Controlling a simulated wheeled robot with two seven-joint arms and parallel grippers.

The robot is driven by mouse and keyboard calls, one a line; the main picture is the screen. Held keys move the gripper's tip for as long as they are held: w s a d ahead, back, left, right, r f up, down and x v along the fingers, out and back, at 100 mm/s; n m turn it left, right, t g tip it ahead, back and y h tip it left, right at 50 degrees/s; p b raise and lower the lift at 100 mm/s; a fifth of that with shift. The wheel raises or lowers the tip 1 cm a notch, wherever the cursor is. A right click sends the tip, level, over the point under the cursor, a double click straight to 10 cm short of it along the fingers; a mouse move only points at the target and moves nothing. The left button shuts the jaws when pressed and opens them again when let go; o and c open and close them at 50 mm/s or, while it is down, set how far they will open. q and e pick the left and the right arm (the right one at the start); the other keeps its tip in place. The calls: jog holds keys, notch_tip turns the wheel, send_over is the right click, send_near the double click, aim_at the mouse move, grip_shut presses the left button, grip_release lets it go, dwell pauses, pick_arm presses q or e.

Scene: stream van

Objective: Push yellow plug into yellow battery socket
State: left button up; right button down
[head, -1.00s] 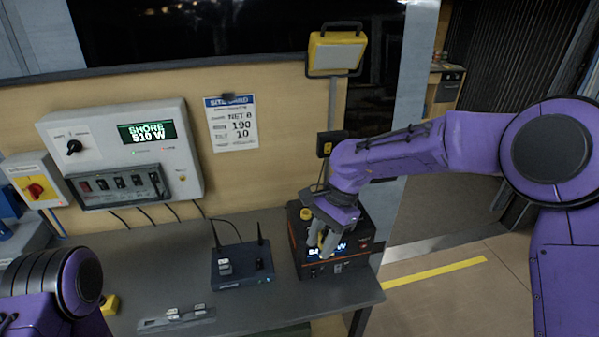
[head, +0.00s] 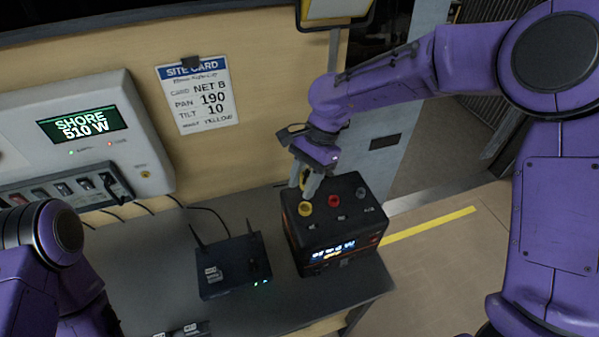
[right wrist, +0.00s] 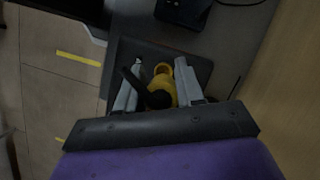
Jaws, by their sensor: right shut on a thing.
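The battery (head: 345,219) is a black box with a lit front display on the right end of the table. Its top carries the yellow socket (head: 305,209) at the left, with a red and a grey socket beside it. My right gripper (head: 308,187) points down just above the yellow socket. In the right wrist view its fingers are shut on the yellow plug (right wrist: 160,90), whose dark cable (right wrist: 132,78) bends to the left. A yellow ring (right wrist: 162,68) shows just beyond the plug. I cannot tell whether plug and socket touch. My left gripper is out of view.
A router (head: 232,267) with two antennas stands left of the battery. A wall panel (head: 100,140) reads SHORE 510 W, and a site card (head: 198,95) hangs beside it.

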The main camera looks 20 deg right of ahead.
jog(key=f, duration=0.4)
jog(key=shift+w+a+f, duration=0.15)
jog(key=shift+w+f, duration=0.1)
jog(key=shift+w, duration=0.05)
jog(key=shift+f, duration=0.15)
jog(key=shift+s+r, duration=0.2)
jog(key=shift+s, duration=0.65)
jog(key=shift+w+f, duration=0.25)
jog(key=shift+w, duration=0.25)
jog(key=shift+s+r, duration=0.15)
jog(key=shift+s, duration=0.3)
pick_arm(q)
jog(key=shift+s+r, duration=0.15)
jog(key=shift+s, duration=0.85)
pick_arm(e)
jog(key=shift+w, duration=0.25)
jog(key=shift+f, duration=1.35)
